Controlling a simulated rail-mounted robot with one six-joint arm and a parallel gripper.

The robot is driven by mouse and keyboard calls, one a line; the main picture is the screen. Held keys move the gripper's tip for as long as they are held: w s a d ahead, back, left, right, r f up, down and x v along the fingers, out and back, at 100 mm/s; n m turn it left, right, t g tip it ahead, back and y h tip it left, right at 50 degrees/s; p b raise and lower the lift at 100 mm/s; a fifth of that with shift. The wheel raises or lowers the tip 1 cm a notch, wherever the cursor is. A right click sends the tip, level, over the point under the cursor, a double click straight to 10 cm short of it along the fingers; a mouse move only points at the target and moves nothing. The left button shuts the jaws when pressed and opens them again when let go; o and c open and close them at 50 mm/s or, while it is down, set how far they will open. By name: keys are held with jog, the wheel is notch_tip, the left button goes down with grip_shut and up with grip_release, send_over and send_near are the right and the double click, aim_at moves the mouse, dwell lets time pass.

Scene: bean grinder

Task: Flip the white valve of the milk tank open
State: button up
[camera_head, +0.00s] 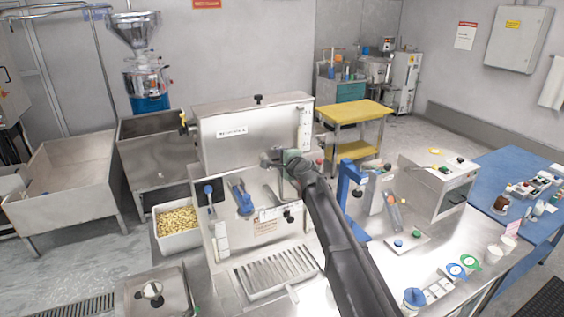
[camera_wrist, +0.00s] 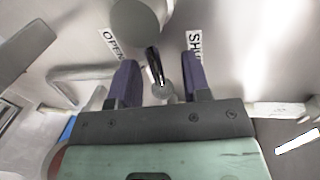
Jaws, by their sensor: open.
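A steel tank (camera_head: 235,140) with a labelled front stands at the centre of the head view. My gripper (camera_head: 280,163) is close to its lower front, partly hidden by my own arm. In the wrist view, my gripper (camera_wrist: 160,68) is open, with its two purple fingers apart. A small dark, shiny lever (camera_wrist: 154,64) with a grey round end lies between the fingers, with gaps on both sides. An "OPEN" label (camera_wrist: 113,44) is at the left and a partly hidden "SHUT" label (camera_wrist: 193,44) at the right. I cannot make out white on the lever.
A blue-handled lever (camera_head: 241,198) is left of my gripper on the steel front panel. A slatted drip tray (camera_head: 275,272) lies below. A blue upright stand (camera_head: 347,190) is close right of my arm. A bin of yellowish pieces (camera_head: 178,222) stands left.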

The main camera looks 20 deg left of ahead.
grip_shut()
jog(key=m+b, duration=0.1)
jog(key=f+m, duration=0.1)
jog(key=shift+s+a+f+m+g+b, duration=0.1)
jog(key=shift+s+f+m+g+b, duration=0.1)
jog(key=shift+f+m+g+b, duration=0.15)
grip_release()
jog(key=shift+r, duration=0.15)
